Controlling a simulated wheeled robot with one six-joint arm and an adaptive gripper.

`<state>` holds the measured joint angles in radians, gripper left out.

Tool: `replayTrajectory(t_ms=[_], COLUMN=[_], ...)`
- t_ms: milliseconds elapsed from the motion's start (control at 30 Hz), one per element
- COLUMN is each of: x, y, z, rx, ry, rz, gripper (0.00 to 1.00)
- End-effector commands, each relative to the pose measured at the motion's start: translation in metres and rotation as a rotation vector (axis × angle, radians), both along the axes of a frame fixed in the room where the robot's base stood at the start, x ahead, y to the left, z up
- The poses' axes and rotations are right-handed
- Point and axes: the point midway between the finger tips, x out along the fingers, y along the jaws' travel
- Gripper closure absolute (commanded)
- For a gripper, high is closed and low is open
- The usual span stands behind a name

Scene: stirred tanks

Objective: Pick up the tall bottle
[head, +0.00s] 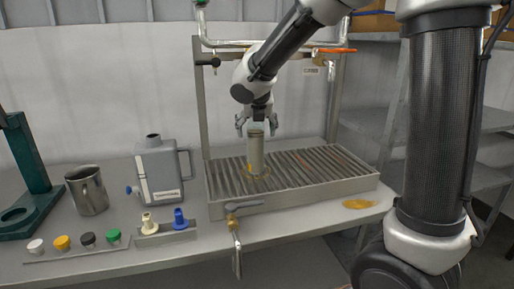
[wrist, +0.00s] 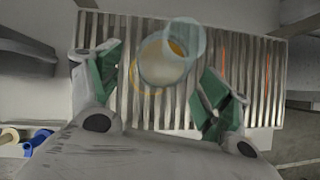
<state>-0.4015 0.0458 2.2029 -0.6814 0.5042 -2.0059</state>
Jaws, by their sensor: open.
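The tall bottle (head: 256,154) stands upright on the slatted drain grate (head: 321,165). It is clear, with pale brownish contents. My gripper (head: 256,127) is above it, pointing down, with its fingers apart around the bottle's top in the head view. In the wrist view the bottle (wrist: 166,62) is seen from above, between and beyond the open green-padded fingers of my gripper (wrist: 158,88). There are visible gaps on both sides, and nothing is held.
A grey jug (head: 160,172) and a metal mug (head: 87,190) stand left of the grate. Small coloured caps (head: 62,242) sit in front of them. A metal frame (head: 202,100) rises behind the grate. A valve (head: 234,219) is at the front edge.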

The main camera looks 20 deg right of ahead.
Motion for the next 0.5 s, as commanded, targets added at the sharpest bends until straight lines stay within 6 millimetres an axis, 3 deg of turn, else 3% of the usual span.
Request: replayTrajectory(t_ms=[267,500], x=[0.023,0.027], y=[-0.006,-0.006], z=[-0.035,-0.039], rx=[-0.001,0.002], ry=[0.002,0.000], rz=[-0.001,-0.001], gripper=[0.22,0.22])
